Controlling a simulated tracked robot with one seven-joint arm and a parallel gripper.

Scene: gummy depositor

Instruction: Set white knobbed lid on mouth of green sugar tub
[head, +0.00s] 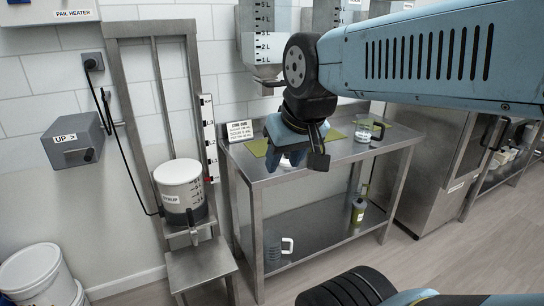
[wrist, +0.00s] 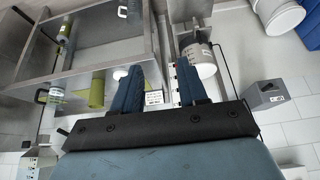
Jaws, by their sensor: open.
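My gripper (head: 305,160) is open above the steel table. Its two blue fingers (wrist: 156,88) frame no held object in the wrist view. A small white shape (head: 285,162) shows low beside the fingers in the head view, partly hidden; it may be the knobbed lid, but I cannot tell. A green shape (wrist: 97,92) on the table lies left of the fingers in the wrist view; I cannot tell whether it is the sugar tub or a mat. A green container with a pale label (head: 358,210) stands on the lower shelf.
The steel table (head: 345,152) has flat green patches (head: 257,147), a sign card (head: 239,130) and a clear beaker (head: 364,130) on top. A white pail (head: 181,185) stands in a lift frame to the left.

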